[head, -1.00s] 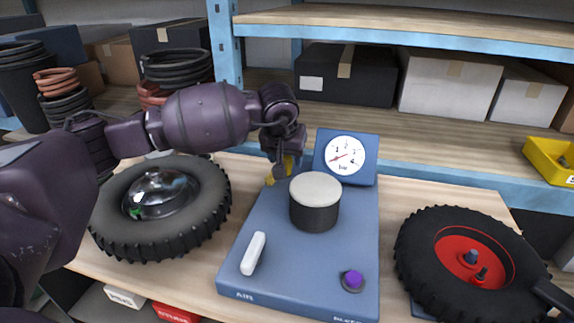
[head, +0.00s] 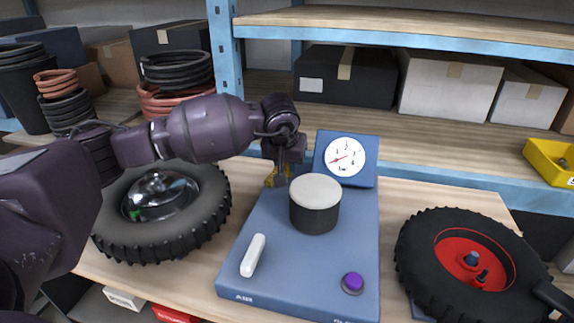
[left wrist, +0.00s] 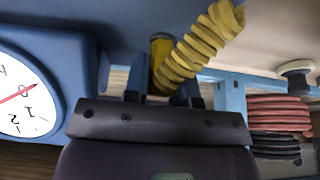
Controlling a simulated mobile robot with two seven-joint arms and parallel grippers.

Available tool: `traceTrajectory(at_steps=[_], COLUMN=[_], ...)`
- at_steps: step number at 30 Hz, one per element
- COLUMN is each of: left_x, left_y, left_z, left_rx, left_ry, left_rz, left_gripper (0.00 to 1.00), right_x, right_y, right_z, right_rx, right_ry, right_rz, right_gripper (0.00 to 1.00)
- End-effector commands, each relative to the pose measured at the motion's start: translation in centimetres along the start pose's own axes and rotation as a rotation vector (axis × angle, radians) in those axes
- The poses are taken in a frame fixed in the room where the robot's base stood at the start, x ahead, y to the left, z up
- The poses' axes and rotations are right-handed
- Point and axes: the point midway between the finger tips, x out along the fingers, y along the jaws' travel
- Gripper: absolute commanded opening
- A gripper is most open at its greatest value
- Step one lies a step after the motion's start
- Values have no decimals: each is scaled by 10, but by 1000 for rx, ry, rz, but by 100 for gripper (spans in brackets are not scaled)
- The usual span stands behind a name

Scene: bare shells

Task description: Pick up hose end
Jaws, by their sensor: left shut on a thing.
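The yellow ribbed hose (left wrist: 203,42) shows large in the left wrist view, with its smooth yellow end (left wrist: 161,60) between my fingers. My left gripper (left wrist: 162,88) is shut on this hose end. In the head view my left gripper (head: 281,178) points down at the back left of the blue air unit (head: 300,252), beside its gauge (head: 344,157). A little yellow of the hose (head: 270,179) shows there, and the rest is hidden behind the gripper and unit.
A black tyre with a metal dome (head: 160,195) lies left of the unit, under my left arm. A tyre with a red hub (head: 472,262) lies right. A black-sided, pale-topped cylinder (head: 315,205) stands on the unit near my gripper. Shelves with boxes (head: 345,75) are behind.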

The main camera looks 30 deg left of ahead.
Motion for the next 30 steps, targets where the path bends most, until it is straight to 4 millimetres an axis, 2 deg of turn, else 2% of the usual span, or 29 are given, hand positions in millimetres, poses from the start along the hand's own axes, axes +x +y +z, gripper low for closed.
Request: traceTrajectory(at_steps=[5, 8, 21, 27, 30], left_x=[-12, -28, -130, -164, -174], left_y=[0, 0, 0, 0, 0], left_z=[-6, -12, -54, -68, -72], left_rx=[0, 1, 0, -1, -1], left_ry=[4, 5, 6, 3, 3], left_rz=[1, 2, 1, 1, 1], left_gripper=[0, 0, 0, 0, 0], right_x=[0, 0, -1, -2, -2], right_y=[0, 0, 0, 0, 0], right_z=[-1, -1, -3, -3, -3], right_rx=[0, 1, 3, 3, 3], right_ry=[1, 2, 5, 4, 4], right_rz=[0, 0, 1, 1, 1], right_gripper=[68, 68, 68, 68, 68])
